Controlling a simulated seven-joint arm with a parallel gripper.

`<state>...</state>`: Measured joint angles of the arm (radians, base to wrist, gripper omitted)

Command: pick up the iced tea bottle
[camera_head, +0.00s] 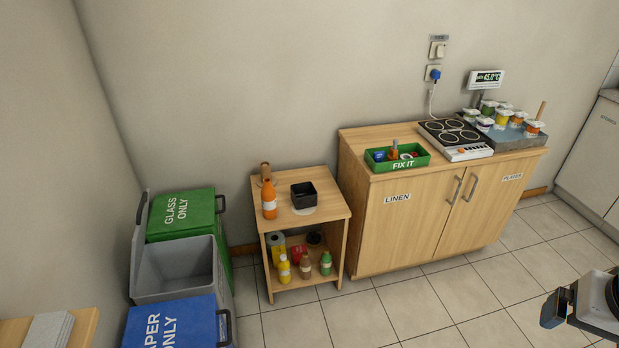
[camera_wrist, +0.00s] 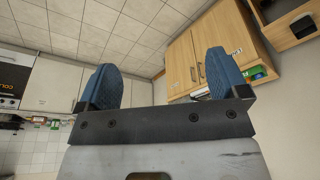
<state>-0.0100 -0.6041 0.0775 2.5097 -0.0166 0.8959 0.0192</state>
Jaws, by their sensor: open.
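Several bottles show in the head view. On the lower shelf of the small wooden stand (camera_head: 326,199) are a yellow bottle (camera_head: 284,270), a brownish bottle (camera_head: 305,267) and a green bottle (camera_head: 325,264), all upright. An orange bottle (camera_head: 269,201) stands on its top. The brownish one looks most like iced tea, but I cannot read its label. My gripper (camera_head: 556,308) is at the far right edge of the head view, far from the stand. The wrist view shows its two blue fingers (camera_wrist: 160,80) wide apart with nothing between them. No bottle shows there.
A black square container (camera_head: 303,195) and a brown item (camera_head: 265,171) share the stand's top. Bins (camera_head: 185,270) stand left of it; a wooden cabinet (camera_head: 400,225) with a green FIX IT tray (camera_head: 420,162) stands right. The tiled floor (camera_head: 430,310) in front is clear.

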